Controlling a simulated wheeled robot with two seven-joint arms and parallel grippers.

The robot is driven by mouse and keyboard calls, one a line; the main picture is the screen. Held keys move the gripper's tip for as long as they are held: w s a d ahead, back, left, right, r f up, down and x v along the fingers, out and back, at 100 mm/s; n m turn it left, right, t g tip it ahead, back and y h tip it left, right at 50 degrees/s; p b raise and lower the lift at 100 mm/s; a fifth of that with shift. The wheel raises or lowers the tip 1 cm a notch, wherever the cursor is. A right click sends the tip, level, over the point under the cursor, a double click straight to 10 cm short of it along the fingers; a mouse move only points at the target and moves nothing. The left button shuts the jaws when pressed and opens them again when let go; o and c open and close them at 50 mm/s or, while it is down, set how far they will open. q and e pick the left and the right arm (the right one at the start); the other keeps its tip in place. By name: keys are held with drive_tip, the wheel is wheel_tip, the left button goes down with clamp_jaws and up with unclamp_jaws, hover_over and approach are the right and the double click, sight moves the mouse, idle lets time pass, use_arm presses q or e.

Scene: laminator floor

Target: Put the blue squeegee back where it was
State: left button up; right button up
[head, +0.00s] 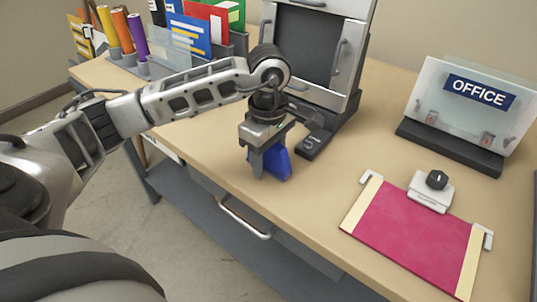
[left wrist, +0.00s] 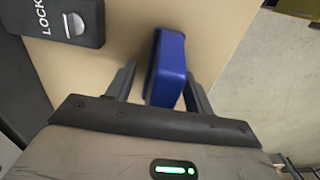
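The blue squeegee (head: 280,166) is upright at the front edge of the wooden table, below the laminator-like machine. Its lower end seems to meet the tabletop. My left gripper (head: 267,168) points down over it with a finger on each side. In the left wrist view the squeegee (left wrist: 168,72) stands between the fingers; a strip of table shows between it and the left finger, while the right finger is close against or beside it. The gripper looks open around it. My right gripper is not in view.
A machine with a dark panel (head: 304,45) and a LOCK-labelled base (left wrist: 62,18) stands close behind. An OFFICE sign stand (head: 460,110) is at right. A crimson board (head: 412,230) with a clamp lies front right. Tubes and folders fill the back left. A drawer handle (head: 245,218) juts out below.

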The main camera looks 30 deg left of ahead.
use_arm(q)
drive_tip(key=shift+r, duration=0.4)
wheel_tip(320, 180, up, 12)
drive_tip(key=shift+f, duration=0.15)
idle(0.6)
